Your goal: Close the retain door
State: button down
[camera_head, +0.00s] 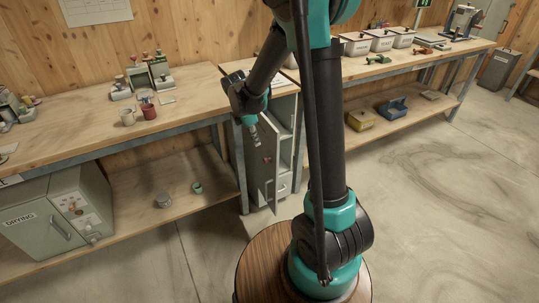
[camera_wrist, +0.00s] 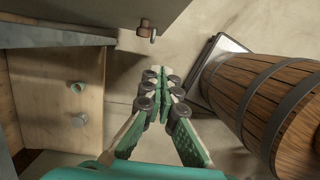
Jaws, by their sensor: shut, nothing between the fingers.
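The grey retain door (camera_head: 262,177) belongs to a small grey cabinet (camera_head: 285,104) between the two benches. It stands open, with the cabinet's interior showing to its right. A small reddish-brown knob (camera_head: 267,160) is on the door; a similar knob (camera_wrist: 146,30) shows at the top of the wrist view, on a grey panel (camera_wrist: 95,12) that looks like the door. My gripper (camera_head: 257,143) is shut and empty. In the head view it overlaps the door's upper part, above the knob; in the wrist view its fingertips (camera_wrist: 164,85) are below the knob and apart from it. Contact with the door cannot be told.
The left bench (camera_head: 75,130) carries cups and small devices, with a grey drying oven (camera_head: 55,215) beneath it. The right bench (camera_head: 355,70) carries lidded bins; a yellow box (camera_head: 360,120) and a blue box (camera_head: 392,109) are on its lower shelf. The floor at right (camera_head: 450,200) is clear.

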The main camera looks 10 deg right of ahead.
aim_at(271, 154)
jog(key=shift+w+d+f, duration=0.3)
jog(key=shift+d+f, duration=0.7)
jog(key=shift+f, duration=0.6)
jog(key=shift+w+d+f, duration=0.3)
jog(key=shift+d+f, duration=0.75)
jog(key=shift+f, duration=0.55)
jog(key=shift+w+d+f, duration=0.3)
jog(key=shift+d+f, duration=0.7)
jog(key=shift+f, duration=0.6)
jog(key=shift+d, duration=0.1)
